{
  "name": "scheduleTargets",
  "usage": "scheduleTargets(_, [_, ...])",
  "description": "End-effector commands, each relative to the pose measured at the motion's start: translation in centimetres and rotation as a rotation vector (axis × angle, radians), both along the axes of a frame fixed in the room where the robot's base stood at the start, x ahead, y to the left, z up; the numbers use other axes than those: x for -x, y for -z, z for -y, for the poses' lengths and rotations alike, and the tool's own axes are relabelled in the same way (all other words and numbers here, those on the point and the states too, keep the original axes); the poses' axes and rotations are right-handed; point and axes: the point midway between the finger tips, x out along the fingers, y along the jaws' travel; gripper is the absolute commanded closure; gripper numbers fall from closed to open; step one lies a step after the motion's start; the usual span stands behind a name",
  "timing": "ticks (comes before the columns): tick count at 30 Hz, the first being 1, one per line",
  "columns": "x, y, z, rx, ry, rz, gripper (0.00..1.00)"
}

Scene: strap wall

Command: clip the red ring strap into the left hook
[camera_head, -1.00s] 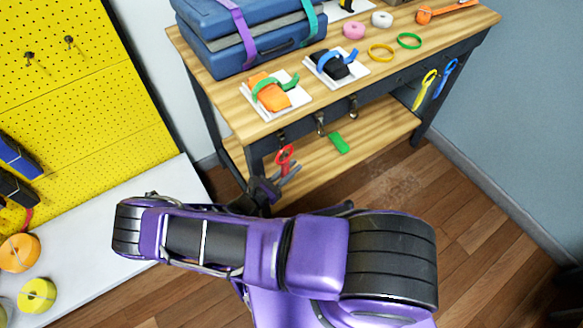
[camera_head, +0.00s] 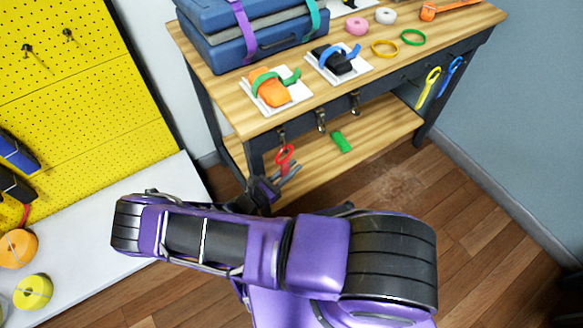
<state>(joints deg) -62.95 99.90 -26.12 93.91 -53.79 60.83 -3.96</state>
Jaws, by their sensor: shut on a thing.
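The red ring strap (camera_head: 284,158) hangs at the front left of the wooden workbench, below its top edge. My gripper (camera_head: 286,173) is shut on the strap's lower part, with the red loop standing up above the fingers. The left hook (camera_head: 281,137) is on the bench front, just above the red loop in the picture. I cannot tell whether the loop touches the hook or how far in front of it the loop is. My own arm hides the area below the gripper.
A middle hook (camera_head: 320,121) and a right hook (camera_head: 354,103) are to the right. A green block (camera_head: 341,142) lies on the lower shelf (camera_head: 378,133). The bench leg (camera_head: 256,158) is close to my gripper. Blue cases (camera_head: 240,55) and strap pads sit on top.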

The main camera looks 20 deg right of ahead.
Motion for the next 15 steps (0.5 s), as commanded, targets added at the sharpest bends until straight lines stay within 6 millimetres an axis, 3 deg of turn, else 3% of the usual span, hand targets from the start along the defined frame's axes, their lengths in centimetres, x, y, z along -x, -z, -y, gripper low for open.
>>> scheduleTargets(1, [0.0,-0.01,0.01,0.001,0.0,0.0,1.0])
scheduleTargets(2, [0.0,-0.01,0.01,0.001,0.0,0.0,0.81])
scheduleTargets(7, [0.0,-0.01,0.01,0.0,0.0,0.0,0.51])
scheduleTargets(15, [0.01,0.02,0.0,0.0,0.0,0.0,0.48])
